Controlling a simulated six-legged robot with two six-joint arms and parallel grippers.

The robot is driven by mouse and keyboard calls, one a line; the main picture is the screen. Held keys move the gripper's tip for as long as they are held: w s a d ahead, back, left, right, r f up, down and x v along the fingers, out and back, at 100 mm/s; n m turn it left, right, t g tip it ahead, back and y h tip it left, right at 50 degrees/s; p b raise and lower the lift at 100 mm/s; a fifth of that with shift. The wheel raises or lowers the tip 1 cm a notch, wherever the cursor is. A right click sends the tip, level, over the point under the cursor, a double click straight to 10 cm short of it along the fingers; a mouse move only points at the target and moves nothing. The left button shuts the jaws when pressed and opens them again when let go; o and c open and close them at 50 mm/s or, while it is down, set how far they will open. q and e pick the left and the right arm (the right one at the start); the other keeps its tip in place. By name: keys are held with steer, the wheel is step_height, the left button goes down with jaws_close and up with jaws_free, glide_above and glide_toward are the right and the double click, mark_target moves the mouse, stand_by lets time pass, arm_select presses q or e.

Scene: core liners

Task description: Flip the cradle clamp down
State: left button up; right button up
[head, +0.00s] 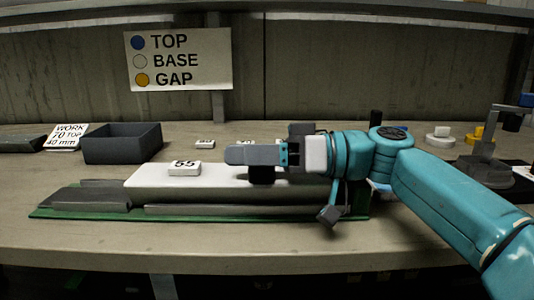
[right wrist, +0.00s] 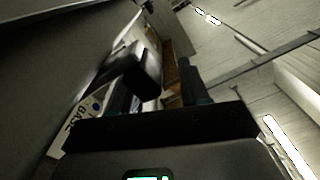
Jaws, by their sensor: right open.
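The cradle (head: 85,213) is a long green-edged tray with dark grey walls, lying along the front of the bench. A long white-topped piece (head: 215,177) lies in it with a tag reading 55 (head: 184,168) on top. My right gripper (head: 240,154) reaches in from the right, low over the middle of this piece, pointing left. It is open, with nothing seen held. A dark block (head: 262,174) shows just under it; I cannot tell whether it is the clamp or a finger. The cradle's right end is partly hidden by my arm. My left gripper is not in view.
A dark open bin (head: 122,143) stands behind the cradle at the left, beside a work card (head: 67,136). A sign (head: 178,59) hangs on the back wall. A grey stand (head: 485,165) and small white and yellow pieces are at the right. The front bench strip is clear.

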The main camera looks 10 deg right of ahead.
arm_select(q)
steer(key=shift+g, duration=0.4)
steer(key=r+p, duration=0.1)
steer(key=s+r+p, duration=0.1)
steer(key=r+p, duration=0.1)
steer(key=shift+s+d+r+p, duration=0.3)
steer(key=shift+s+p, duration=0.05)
arm_select(e)
steer(key=s+d, duration=0.3)
steer(key=d, duration=1.3)
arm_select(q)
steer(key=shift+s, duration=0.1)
arm_select(e)
steer(key=shift+s, duration=0.15)
